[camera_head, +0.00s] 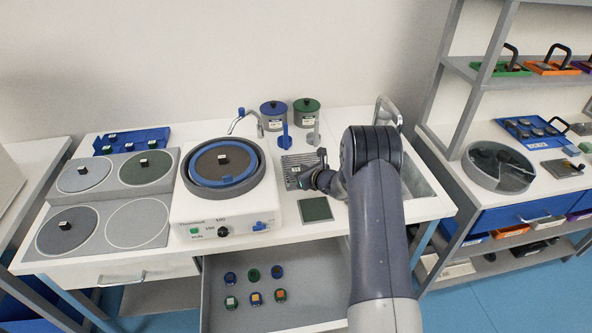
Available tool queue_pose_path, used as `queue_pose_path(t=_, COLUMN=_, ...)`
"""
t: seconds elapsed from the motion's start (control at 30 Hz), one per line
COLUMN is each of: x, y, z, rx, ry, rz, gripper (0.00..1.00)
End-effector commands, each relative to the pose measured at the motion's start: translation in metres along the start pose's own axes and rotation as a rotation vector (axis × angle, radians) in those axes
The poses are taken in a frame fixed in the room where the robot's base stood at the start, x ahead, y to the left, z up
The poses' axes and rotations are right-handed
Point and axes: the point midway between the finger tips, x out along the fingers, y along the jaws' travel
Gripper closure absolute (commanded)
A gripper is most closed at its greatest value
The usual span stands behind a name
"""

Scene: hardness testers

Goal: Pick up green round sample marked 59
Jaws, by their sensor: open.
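Several small round samples lie in the open drawer (310,312) below the bench. Green ones are a plain-topped sample (253,275) in the back row, one with a whitish top (230,302) at front left and one with an orange top (280,296) at front right. Their markings are too small to read, so I cannot tell which is 59. My gripper (304,180) is open above the right part of the bench, beyond the drawer and apart from these samples. My arm hides part of it.
A polishing machine (188,214) with a round disc stands left of my gripper. A grey-green square plate (316,209) lies in front of the gripper. A sink (416,181) is right of my arm. A shelf unit (465,130) stands at right. My arm crosses the drawer's right side.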

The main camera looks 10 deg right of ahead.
Motion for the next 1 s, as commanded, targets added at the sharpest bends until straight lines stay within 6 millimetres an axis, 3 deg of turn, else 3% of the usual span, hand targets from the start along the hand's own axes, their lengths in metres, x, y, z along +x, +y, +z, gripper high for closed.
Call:
queue_pose_path(t=0.33, x=0.0056, y=0.0003, z=-0.0003, rx=0.000, ry=0.000, rz=0.000, gripper=0.55)
queue_pose_path(t=0.8, x=0.0053, y=0.0002, z=0.0001, rx=0.000, ry=-0.001, rz=0.000, gripper=0.93)
queue_pose_path(t=1.0, x=0.0048, y=0.0001, z=0.0017, rx=-0.001, ry=-0.002, rz=0.000, gripper=0.93)
